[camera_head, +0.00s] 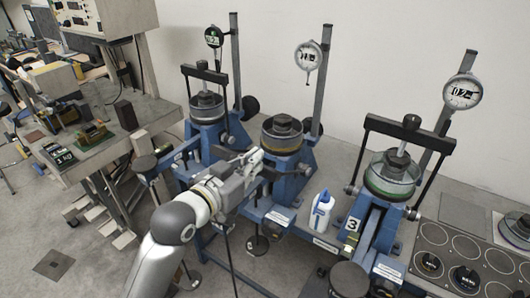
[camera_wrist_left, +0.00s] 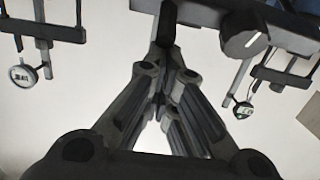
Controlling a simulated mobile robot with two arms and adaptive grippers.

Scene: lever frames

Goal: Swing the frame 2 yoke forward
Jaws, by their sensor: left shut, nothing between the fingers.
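Frame 2 (camera_head: 285,165) is the middle blue lever frame, with a dark round cell (camera_head: 281,133) on top. No yoke crossbar stands over this cell, unlike on the frames either side. My left gripper (camera_head: 259,160) is at the front left of frame 2, below the cell, and hides part of it. In the left wrist view the fingers (camera_wrist_left: 163,50) are shut with nothing between them. A dark bar (camera_wrist_left: 195,14) with a round knob (camera_wrist_left: 245,33) lies at the fingertips; I cannot tell whether they touch it. My right gripper is not in view.
Frame 1 (camera_head: 204,135) and frame 3 (camera_head: 377,225) stand either side, with upright yokes (camera_head: 204,73) (camera_head: 410,130). A white and blue bottle (camera_head: 321,212) stands between frames 2 and 3. Dial gauges (camera_head: 308,56) stand behind. A side bench (camera_head: 110,140) is at left.

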